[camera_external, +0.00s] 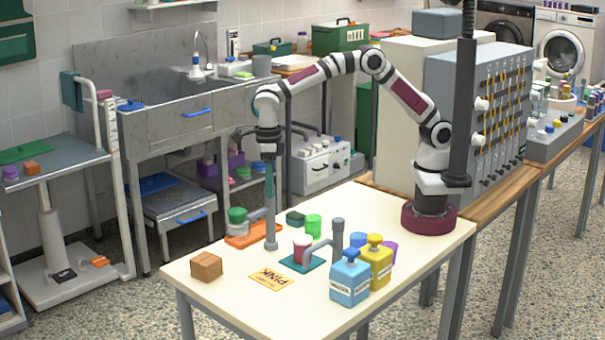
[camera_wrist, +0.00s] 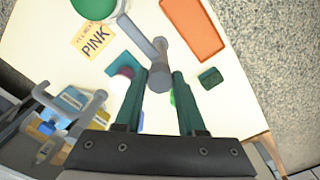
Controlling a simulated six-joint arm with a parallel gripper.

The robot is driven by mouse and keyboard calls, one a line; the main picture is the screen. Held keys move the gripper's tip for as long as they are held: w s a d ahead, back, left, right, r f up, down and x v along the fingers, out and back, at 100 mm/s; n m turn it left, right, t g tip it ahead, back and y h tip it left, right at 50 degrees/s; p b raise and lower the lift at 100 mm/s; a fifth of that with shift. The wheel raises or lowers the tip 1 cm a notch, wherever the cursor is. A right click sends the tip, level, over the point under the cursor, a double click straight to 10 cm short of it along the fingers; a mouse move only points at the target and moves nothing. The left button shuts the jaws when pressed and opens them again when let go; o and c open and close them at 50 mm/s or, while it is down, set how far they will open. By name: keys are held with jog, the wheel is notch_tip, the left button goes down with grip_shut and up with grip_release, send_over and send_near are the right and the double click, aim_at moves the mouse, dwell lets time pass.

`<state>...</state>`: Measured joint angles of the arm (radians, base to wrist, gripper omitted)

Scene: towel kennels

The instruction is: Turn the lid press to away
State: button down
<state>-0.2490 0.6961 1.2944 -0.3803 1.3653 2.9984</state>
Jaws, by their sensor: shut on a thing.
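My gripper (camera_external: 269,202) points straight down at the upper end of this post. In the wrist view its teal fingers (camera_wrist: 159,73) lie on either side of the grey part and are shut on it. The exact contact is partly hidden.
A second grey post with an arm (camera_external: 338,238) stands by a pink cup (camera_external: 302,248) on a teal mat. Blue (camera_external: 349,285) and yellow (camera_external: 377,265) bottles stand beside it. A PINK card (camera_external: 271,279), brown box (camera_external: 206,266) and green cup (camera_external: 313,226) are nearby.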

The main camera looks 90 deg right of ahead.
jog(key=shift+d, duration=0.1)
dwell(0.3)
jog(key=shift+c, duration=2.4)
grip_release()
notch_tip(320, 180, up, 16)
